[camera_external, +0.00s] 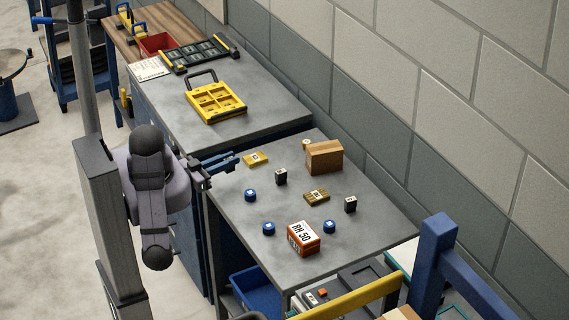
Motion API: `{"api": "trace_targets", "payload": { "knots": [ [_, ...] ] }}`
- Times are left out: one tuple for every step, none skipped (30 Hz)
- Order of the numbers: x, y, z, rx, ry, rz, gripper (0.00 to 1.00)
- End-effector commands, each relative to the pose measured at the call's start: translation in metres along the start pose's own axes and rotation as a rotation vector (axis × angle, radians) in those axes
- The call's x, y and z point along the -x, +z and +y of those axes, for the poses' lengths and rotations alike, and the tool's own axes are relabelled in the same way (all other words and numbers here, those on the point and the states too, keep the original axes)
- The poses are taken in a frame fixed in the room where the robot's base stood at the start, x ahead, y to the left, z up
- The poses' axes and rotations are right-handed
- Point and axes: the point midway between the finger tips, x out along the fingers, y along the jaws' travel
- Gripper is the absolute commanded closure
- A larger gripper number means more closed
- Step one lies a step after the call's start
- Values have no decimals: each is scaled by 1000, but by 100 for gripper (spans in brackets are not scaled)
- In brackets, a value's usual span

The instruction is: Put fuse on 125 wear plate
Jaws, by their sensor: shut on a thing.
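My gripper (236,158) has blue fingers and is at the left edge of the grey table (223,203), to the left of the yellow plate. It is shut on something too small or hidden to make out. A yellow plate (256,158) with a white label lies near the table's back left. A darker brass-coloured plate (317,196) with a label lies near the middle. The label numbers are too small to read, so I cannot tell which is 125. I cannot pick out the fuse with certainty; a small tan round thing (306,144) stands beside the brown box.
A brown box (324,157) stands at the back. Two black blocks (281,177) (350,204) and several blue round pieces (250,195) are spread about. An orange box marked RH 50 (303,239) is at the front. A yellow case (216,102) lies on the farther bench.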

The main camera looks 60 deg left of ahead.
Motion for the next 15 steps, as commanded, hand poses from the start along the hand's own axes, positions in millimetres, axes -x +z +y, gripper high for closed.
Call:
{"api": "trace_targets", "payload": {
  "knots": [
    [0,0,0,0,0,0,100],
    [0,0,0,0,0,0,100],
    [0,0,0,0,0,0,100],
    [0,0,0,0,0,0,100],
    [0,1,0,0,0,0,100],
    [0,3,0,0,0,0,100],
    [0,4,0,0,0,0,100],
    [0,6,0,0,0,0,100],
    [0,10,0,0,0,0,100],
    [0,13,0,0,0,0,100],
    [0,16,0,0,0,0,100],
    [0,20,0,0,0,0,100],
    [0,23,0,0,0,0,100],
    [0,26,0,0,0,0,100],
    [0,31,0,0,0,0,100]
  ]
}}
